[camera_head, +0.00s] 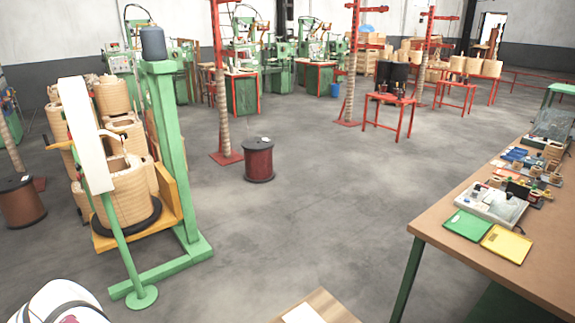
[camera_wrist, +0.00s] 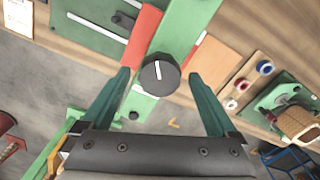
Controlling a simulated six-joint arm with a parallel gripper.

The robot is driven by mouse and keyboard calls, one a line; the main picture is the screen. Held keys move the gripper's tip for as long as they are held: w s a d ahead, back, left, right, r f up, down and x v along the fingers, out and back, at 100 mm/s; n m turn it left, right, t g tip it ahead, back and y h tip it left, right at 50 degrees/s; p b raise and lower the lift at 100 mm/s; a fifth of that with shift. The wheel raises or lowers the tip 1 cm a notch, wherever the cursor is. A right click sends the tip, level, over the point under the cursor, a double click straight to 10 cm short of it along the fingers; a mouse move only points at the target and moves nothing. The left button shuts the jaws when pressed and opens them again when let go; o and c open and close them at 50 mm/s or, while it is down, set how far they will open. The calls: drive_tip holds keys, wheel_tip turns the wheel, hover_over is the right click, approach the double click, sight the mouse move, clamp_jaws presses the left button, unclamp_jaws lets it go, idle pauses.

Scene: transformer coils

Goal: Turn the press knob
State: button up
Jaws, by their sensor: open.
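The press knob (camera_wrist: 160,74) is a round dark knob with a white pointer line, seen in the wrist view on a green upright panel (camera_wrist: 176,35). My gripper (camera_wrist: 158,80) is open, with one dark green finger on each side of the knob. Gaps show between the fingers and the knob in the picture. I cannot tell how far the fingertips are from the panel. In the head view I cannot make out the knob or my gripper's fingers.
In the wrist view an orange-red block (camera_wrist: 142,34) lies left of the knob, and a small board with coloured rings (camera_wrist: 250,80) is at right. In the head view a green coil press (camera_head: 170,130) stands at left and a workbench (camera_head: 520,230) at right, with open floor between.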

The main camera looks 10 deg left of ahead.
drive_tip(key=shift+f, duration=0.15)
drive_tip(key=c, duration=1.4)
drive_tip(key=m, duration=0.4)
drive_tip(key=shift+m, duration=0.4)
drive_tip(key=o, duration=1.4)
